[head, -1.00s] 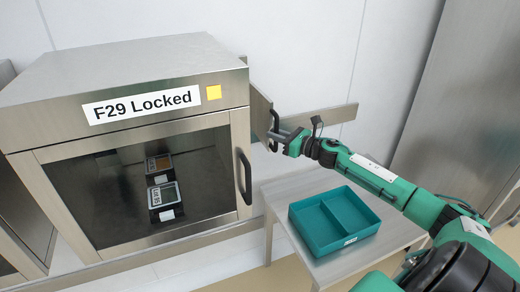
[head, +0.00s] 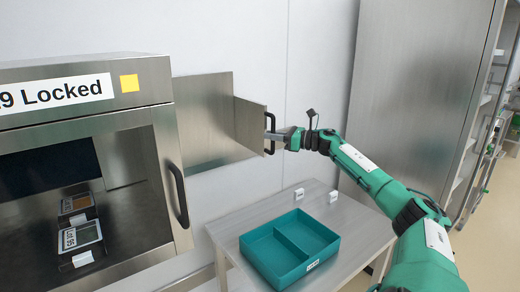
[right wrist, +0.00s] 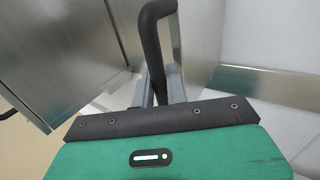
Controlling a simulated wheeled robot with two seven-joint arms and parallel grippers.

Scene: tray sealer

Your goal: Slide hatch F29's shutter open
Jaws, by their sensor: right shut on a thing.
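Hatch F29 (head: 130,90) is a steel cabinet at the left of the head view, its sign (head: 60,93) partly cut off and reading "9 Locked". A steel shutter panel (head: 250,128) stands out beyond its right side, with a dark upright handle (head: 270,122) at its right end. My right gripper (head: 274,139) is shut on this handle. In the right wrist view the dark handle (right wrist: 153,40) runs down between the gripper's fingers (right wrist: 160,92). Labelled packs (head: 80,235) lie behind the hatch's glass front. My left gripper is not in view.
A yellow square (head: 129,83) is beside the sign. The front door has a black handle (head: 178,195). A teal two-compartment tray (head: 262,275) stands on a steel table (head: 220,229) below the arm. A tall steel cabinet (head: 415,90) stands at the right.

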